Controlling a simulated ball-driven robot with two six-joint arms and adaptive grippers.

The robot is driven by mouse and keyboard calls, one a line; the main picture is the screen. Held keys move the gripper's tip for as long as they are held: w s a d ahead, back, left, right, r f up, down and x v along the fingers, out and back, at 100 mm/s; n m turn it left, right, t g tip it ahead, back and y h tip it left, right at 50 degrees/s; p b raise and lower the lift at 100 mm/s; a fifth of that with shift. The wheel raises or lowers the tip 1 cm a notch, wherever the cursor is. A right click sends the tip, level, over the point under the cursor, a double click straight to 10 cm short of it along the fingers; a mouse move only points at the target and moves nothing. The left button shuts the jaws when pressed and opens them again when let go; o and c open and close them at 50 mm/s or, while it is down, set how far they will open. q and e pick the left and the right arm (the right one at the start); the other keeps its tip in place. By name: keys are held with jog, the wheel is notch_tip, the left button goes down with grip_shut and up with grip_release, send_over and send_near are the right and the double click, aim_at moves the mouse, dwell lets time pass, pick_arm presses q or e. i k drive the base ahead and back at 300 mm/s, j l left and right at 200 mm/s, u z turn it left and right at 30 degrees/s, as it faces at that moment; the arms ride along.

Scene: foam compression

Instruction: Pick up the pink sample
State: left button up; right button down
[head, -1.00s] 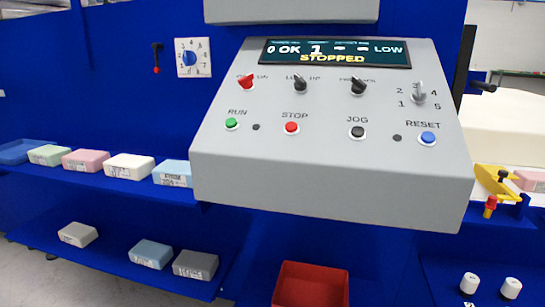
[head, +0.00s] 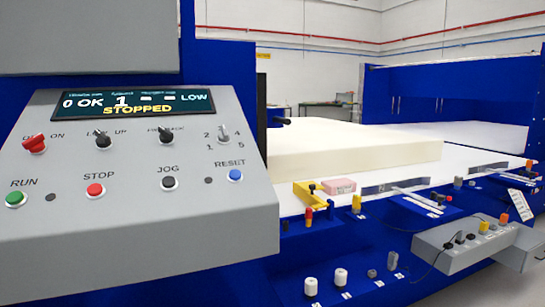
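A pink block (head: 340,187), the pink sample by its colour, lies on the white bed of the machine, right of the control panel. It sits just behind and beside a yellow bracket (head: 312,194). The pink block on the left shelf from the earlier view is out of this view. Neither of my grippers shows.
A grey control panel (head: 130,250) with a display reading STOPPED fills the left. A large white foam slab (head: 350,148) lies behind the pink block. Knobs and white cylinders (head: 311,286) stand along the blue front ledge. A smaller grey control box (head: 470,243) juts out at right.

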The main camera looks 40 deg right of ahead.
aim_at(343, 185)
jog(key=z, duration=1.65)
jog(key=u, duration=0.7)
jog(key=i+l+u, duration=0.1)
jog(key=l+u, duration=0.85)
jog(key=l, duration=0.2)
